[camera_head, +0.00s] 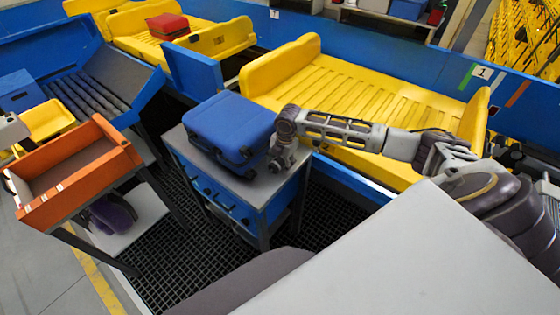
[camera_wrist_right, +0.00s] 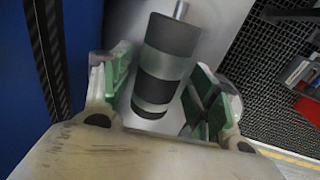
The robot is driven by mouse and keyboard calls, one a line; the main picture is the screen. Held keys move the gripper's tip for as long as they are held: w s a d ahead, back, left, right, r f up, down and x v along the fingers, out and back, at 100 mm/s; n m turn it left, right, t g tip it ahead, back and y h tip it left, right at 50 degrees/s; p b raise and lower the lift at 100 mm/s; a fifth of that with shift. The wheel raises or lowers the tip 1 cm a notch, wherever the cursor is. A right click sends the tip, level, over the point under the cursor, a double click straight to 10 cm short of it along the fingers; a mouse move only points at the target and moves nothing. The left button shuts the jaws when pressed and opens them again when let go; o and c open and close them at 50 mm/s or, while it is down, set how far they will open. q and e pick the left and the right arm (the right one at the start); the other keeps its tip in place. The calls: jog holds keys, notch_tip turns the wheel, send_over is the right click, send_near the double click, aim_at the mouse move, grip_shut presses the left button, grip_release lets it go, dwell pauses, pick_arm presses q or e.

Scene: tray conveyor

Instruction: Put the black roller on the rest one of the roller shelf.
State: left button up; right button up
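The black roller (camera_wrist_right: 165,65), with grey bands and a metal axle end, shows in the right wrist view over a grey surface. My right gripper (camera_wrist_right: 160,88) is open, its green-padded fingers on either side of the roller with small gaps visible. In the head view my right gripper (camera_head: 278,168) points down at the grey-topped blue stand (camera_head: 262,188), just right of a blue case (camera_head: 230,125); the roller is hidden there. My left gripper is not in view.
The blue case stands close beside my right gripper. A yellow conveyor tray (camera_head: 335,90) lies behind the stand. An orange box (camera_head: 75,175) is at left, above a purple object (camera_head: 112,214). A red case (camera_head: 168,25) sits on another yellow tray. Dark grating covers the floor.

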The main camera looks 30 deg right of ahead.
jog(key=shift+r, duration=0.1)
notch_tip(320, 180, up, 12)
jog(key=s+b, duration=0.1)
jog(key=shift+s+d, duration=0.3)
jog(key=shift+s, duration=0.05)
dwell(0.6)
